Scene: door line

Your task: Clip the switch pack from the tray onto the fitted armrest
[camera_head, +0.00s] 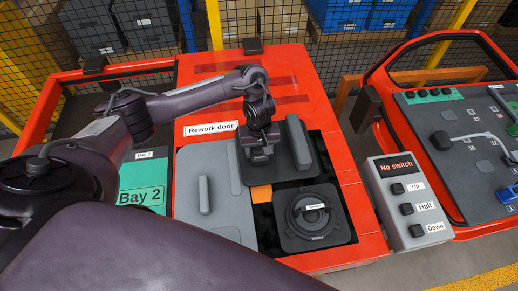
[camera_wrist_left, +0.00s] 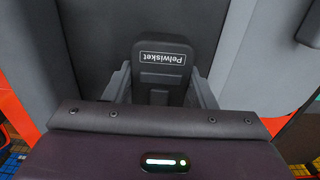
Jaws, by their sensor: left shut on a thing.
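My left gripper (camera_head: 262,152) points down at the dark panel on the rework door. In the left wrist view its fingers (camera_wrist_left: 160,90) are shut on a dark grey block labelled Pelwisket (camera_wrist_left: 162,62), probably the switch pack. The block is over the dark panel (camera_wrist_left: 90,40); I cannot tell whether it is clipped there. The dark panel, which looks like the armrest, shows in the head view with a raised grey bar (camera_head: 299,142) at its right. My gripper hides the block in the head view. I cannot clearly make out the tray. My right gripper is not in view.
The red rework door (camera_head: 225,90) also holds a grey panel (camera_head: 225,185) and a round dark unit (camera_head: 309,214). A control box (camera_head: 405,200) at right reads "No switch". A red-framed dark board (camera_head: 455,130) stands further right. A green Bay 2 surface (camera_head: 143,175) is left.

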